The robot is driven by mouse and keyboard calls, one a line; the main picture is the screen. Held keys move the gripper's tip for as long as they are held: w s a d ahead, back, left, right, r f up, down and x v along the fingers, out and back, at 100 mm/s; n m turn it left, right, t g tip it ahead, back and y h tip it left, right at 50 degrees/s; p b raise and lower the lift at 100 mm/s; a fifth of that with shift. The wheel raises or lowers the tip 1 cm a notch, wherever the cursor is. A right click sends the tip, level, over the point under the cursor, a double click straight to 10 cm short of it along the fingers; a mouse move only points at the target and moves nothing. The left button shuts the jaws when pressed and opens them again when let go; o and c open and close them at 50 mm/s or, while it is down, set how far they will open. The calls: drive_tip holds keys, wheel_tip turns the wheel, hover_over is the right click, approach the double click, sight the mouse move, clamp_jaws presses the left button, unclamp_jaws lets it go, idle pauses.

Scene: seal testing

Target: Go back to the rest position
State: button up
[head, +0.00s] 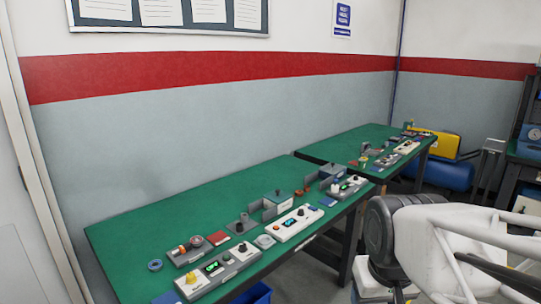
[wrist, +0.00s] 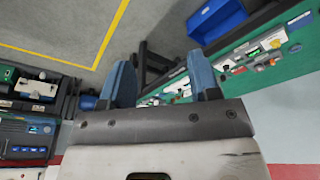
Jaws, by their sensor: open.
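My gripper (wrist: 162,75) shows in the wrist view with its two blue fingers spread apart and nothing between them. Past the fingers lie the grey floor (wrist: 60,25) and the edge of the green bench (wrist: 290,48). In the head view my white arm fills the lower right, in front of the bench; the fingers cannot be made out there. The gripper is apart from the bench and touches nothing that I can see.
The near green bench (head: 130,238) carries several test devices, among them a white box with a blue display (head: 297,224) and a grey box with a yellow knob (head: 217,270). A second green bench (head: 335,148) stands behind. A blue bin (wrist: 216,18) is on the floor. A blue tank (head: 445,175) stands far right.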

drive_tip(key=s, duration=0.2)
drive_tip(key=s+f, duration=0.1)
drive_tip(key=shift+s+d+m, duration=0.15)
drive_tip(key=shift+d+m, duration=0.15)
idle(1.7)
